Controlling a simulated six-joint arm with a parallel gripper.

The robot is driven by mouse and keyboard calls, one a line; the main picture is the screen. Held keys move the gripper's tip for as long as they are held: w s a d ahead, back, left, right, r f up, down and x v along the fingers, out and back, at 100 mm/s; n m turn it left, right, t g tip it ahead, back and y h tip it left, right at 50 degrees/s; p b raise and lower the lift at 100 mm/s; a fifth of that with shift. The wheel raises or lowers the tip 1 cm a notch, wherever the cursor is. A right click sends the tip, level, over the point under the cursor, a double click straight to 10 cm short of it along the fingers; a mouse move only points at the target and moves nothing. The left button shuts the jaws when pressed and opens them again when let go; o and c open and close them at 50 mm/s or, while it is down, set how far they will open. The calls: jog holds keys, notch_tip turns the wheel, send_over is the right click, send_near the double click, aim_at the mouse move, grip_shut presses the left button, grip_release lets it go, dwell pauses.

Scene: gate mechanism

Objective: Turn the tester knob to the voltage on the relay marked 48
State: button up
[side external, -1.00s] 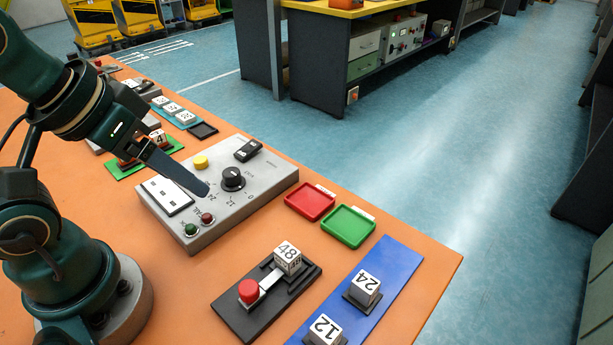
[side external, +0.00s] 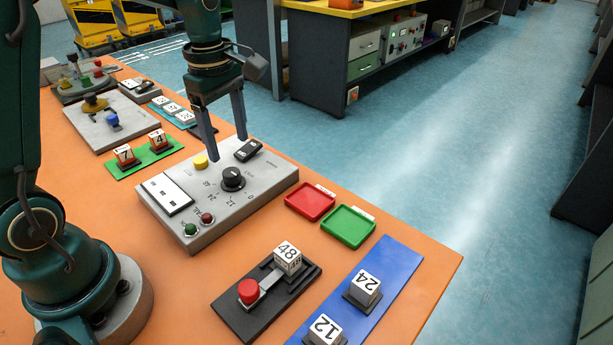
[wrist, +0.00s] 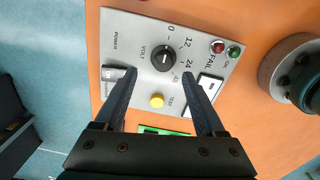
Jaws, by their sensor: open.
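The tester (side external: 215,205) is a grey box with a black round knob (side external: 232,178) on its top. In the wrist view the knob (wrist: 163,58) has marks 0, 12, 24 and a blurred one around it. Its white pointer is too small to read surely. The white relay marked 48 (side external: 288,256) sits on a black fixture with a red button (side external: 249,291). My gripper (side external: 227,142) is open and empty, pointing down above the tester. In the wrist view its fingers (wrist: 158,75) are spread apart, with the knob between and slightly beyond the tips.
Relays marked 24 (side external: 365,287) and 12 (side external: 324,331) stand on a blue strip. A red tray (side external: 310,202) and green tray (side external: 348,227) lie right of the tester. A yellow button (side external: 200,162) and black switch (side external: 248,150) stand on the tester near the knob.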

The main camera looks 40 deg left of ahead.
aim_at(230, 171)
jog(key=shift+s+a+f, duration=0.15)
jog(key=shift+a+f, duration=0.1)
jog(key=shift+f, duration=2.85)
grip_shut()
